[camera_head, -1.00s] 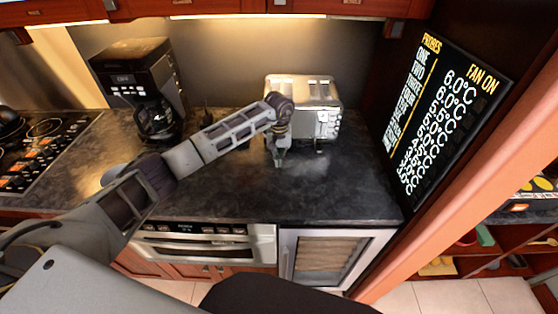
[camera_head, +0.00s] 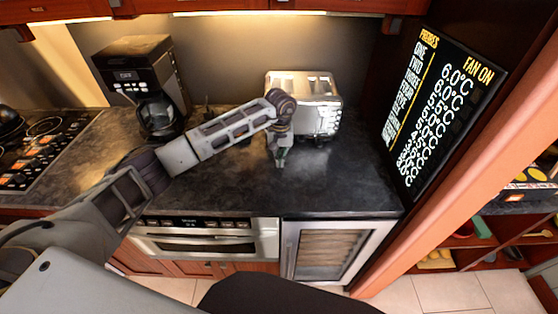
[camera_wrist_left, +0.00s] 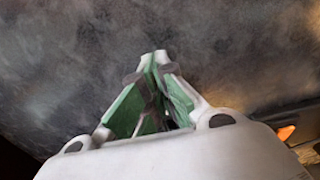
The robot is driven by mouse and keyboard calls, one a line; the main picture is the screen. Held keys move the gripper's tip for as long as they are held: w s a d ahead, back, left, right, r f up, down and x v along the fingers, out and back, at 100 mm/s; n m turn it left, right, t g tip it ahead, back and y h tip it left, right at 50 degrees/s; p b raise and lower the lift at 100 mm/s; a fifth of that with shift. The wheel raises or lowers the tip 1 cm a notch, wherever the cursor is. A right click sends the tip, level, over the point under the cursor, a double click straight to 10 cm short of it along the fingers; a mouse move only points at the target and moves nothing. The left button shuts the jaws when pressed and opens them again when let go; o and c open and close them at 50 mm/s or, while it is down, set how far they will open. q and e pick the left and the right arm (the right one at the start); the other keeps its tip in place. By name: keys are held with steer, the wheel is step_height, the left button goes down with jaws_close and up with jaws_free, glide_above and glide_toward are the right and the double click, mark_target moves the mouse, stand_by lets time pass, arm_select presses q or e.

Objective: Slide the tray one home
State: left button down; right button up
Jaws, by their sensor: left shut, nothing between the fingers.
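My left gripper (camera_head: 281,163) points down over the dark countertop, in front of the toaster. Its fingers are together and nothing is between them. In the left wrist view the closed green-padded fingertips (camera_wrist_left: 160,57) show against the dark stone surface. A steel microwave drawer (camera_head: 205,247) is built in below the counter's front edge, left of centre. Its front looks about flush with the cabinet, though I cannot tell if it is fully shut. No separate tray can be made out. My right gripper is not in view.
A steel toaster (camera_head: 318,100) stands behind the left gripper. A black coffee maker (camera_head: 140,75) stands at the back left, beside my left arm. A glass-door cooler (camera_head: 325,250) sits right of the drawer. The countertop (camera_head: 345,185) is clear at front right.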

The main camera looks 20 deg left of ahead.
arm_select(q)
steer(key=shift+w+d+r, duration=0.15)
steer(key=shift+w+r, duration=0.1)
steer(key=shift+r, duration=0.35)
step_height(320, 180, up, 7)
steer(key=b, duration=0.1)
steer(key=shift+s+r, duration=0.15)
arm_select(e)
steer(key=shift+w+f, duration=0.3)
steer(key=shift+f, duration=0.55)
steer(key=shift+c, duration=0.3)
